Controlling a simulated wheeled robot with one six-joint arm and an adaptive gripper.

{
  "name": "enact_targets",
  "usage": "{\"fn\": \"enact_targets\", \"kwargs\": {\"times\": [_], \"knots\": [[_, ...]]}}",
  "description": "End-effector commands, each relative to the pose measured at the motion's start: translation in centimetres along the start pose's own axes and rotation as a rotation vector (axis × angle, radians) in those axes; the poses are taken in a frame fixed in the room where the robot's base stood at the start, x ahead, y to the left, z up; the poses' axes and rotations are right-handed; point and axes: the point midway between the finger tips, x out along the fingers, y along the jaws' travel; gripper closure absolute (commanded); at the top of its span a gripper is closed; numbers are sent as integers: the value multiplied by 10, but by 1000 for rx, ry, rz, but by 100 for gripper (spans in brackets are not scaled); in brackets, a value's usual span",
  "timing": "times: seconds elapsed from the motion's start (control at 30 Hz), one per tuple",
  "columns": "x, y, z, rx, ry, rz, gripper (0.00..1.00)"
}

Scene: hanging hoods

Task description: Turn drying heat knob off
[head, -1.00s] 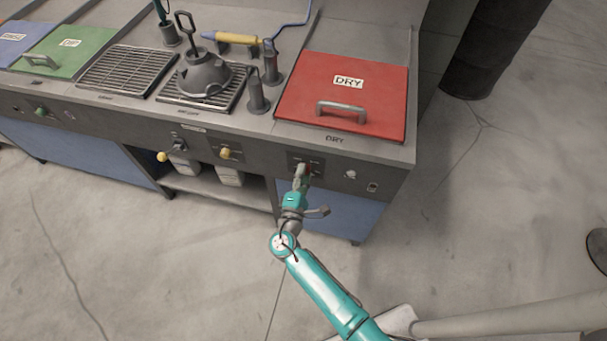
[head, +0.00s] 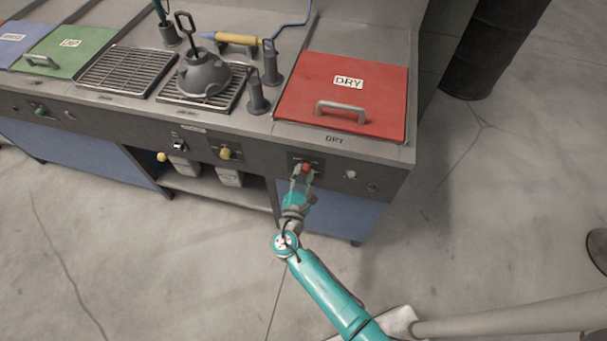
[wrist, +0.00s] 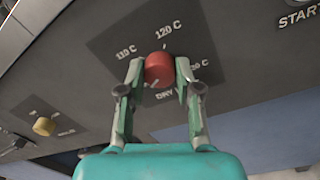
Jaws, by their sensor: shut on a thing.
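The red drying heat knob (head: 306,168) is on the dark front panel below the red DRY lid. In the wrist view the knob (wrist: 158,66) sits on a dark plate with the labels 110 C, 120 C, a partly covered temperature and DRY. My gripper (head: 302,173) reaches up to it from below. In the wrist view the two fingers of my gripper (wrist: 159,76) are shut on the knob, one on each side. The fingers partly cover the plate's lettering. I cannot tell for sure which label the knob points to.
A START button (head: 350,174) is to the right of the knob. A yellow knob (head: 225,153) is to its left, also seen in the wrist view (wrist: 44,126). The red DRY lid (head: 346,90) with a grey handle lies above. The floor in front is clear.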

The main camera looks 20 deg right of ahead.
Motion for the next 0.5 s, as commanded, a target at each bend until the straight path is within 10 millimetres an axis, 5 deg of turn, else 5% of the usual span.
{"fn": "enact_targets", "kwargs": {"times": [0.5], "knots": [[-1,0,-2,-33,5,1,100]]}}
